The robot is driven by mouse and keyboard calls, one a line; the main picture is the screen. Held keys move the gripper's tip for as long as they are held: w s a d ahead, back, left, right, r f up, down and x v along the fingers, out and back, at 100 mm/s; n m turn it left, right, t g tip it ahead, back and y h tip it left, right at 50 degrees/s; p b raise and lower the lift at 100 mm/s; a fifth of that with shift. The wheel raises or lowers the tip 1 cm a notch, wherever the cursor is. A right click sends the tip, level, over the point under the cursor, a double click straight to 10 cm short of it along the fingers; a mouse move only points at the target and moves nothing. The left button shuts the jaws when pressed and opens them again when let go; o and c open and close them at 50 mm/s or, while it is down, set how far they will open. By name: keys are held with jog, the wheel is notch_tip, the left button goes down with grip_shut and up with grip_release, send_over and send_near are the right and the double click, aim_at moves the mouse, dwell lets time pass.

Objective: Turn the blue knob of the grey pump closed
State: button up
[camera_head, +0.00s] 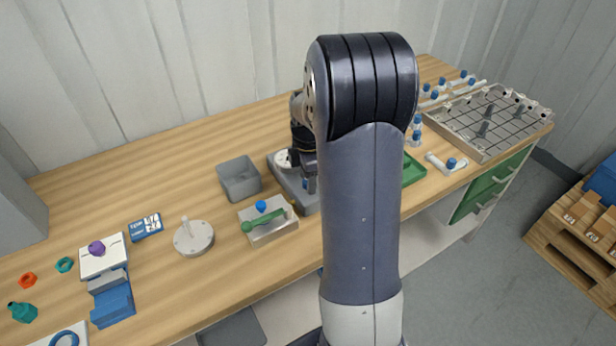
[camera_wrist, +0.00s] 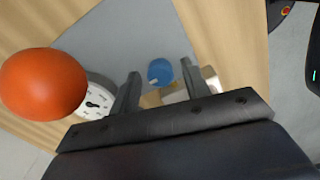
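The grey pump (camera_head: 309,203) stands on the wooden bench, partly hidden behind my arm in the head view. Its flat grey base (camera_wrist: 130,35) also shows in the wrist view, with a white round gauge (camera_wrist: 97,102) with a black pointer. The blue knob (camera_wrist: 160,72) is a small round thing in the wrist view, lying between the fingers as seen from the camera. My gripper (camera_wrist: 160,67) is open, with a gap on each side of the knob; I cannot tell the depth between them. In the head view, my wrist is over the pump and the fingertips are hard to make out.
A large orange-red ball (camera_wrist: 42,83) is close to the left finger in the wrist view. A grey bin (camera_head: 239,180), a metal box with a green handle (camera_head: 265,225) and a round grey flange (camera_head: 193,239) stand left of the pump. A green tray (camera_head: 412,170) lies right of my arm.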

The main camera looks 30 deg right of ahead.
jog(key=shift+o, duration=0.3)
notch_tip(320, 180, up, 11)
dwell(0.4)
jog(key=shift+f, duration=0.15)
notch_tip(320, 180, down, 11)
jog(key=shift+n, duration=0.8)
